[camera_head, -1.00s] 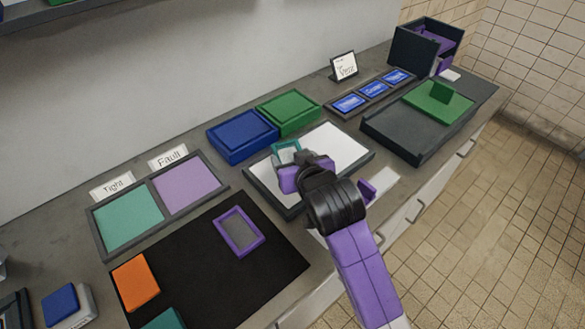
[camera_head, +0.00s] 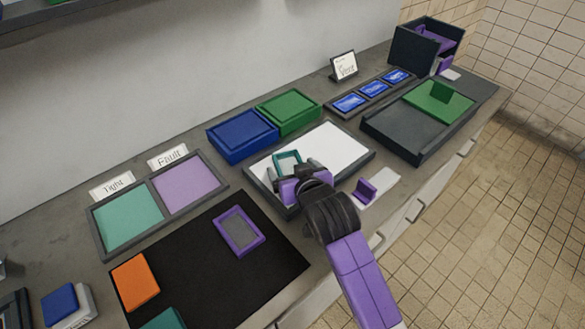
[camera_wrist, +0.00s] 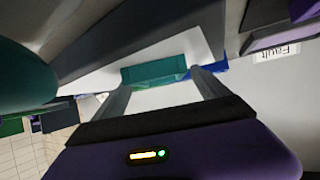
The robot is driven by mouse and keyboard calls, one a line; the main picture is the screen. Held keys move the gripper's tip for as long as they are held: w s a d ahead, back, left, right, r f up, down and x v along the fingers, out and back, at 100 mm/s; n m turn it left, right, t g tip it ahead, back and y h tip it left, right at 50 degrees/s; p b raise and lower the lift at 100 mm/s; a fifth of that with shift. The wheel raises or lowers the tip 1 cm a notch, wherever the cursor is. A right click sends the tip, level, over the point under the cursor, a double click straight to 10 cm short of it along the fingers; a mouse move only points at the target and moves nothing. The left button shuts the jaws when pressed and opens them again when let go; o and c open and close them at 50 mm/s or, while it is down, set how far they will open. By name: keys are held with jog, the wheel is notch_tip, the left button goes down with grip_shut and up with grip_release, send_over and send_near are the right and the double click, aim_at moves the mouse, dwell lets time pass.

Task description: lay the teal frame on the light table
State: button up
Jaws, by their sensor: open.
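The light table (camera_head: 335,147) is a white panel in a dark surround, in the middle of the counter in the head view. The teal frame (camera_head: 287,158) is at its left part and appears to lie flat on it. The frame also shows in the wrist view (camera_wrist: 154,73), just beyond my fingertips. My gripper (camera_head: 287,170) is open at the frame's near side, its fingers apart. In the wrist view the two fingers (camera_wrist: 160,84) reach toward the frame's near edge; whether they touch it I cannot tell. My gripper partly hides the panel's front left.
Blue (camera_head: 240,135) and green (camera_head: 289,112) boxes stand behind the light table. A purple-handled white piece (camera_head: 372,190) lies just right of my arm. A black mat (camera_head: 200,270) with a purple frame (camera_head: 239,232) is at left. The light table's right part is clear.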

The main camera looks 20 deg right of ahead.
jog(key=shift+r, duration=0.25)
jog(key=shift+s, duration=0.4)
jog(key=v, duration=1.1)
jog(key=shift+a+r, duration=0.1)
jog(key=shift+r, duration=0.15)
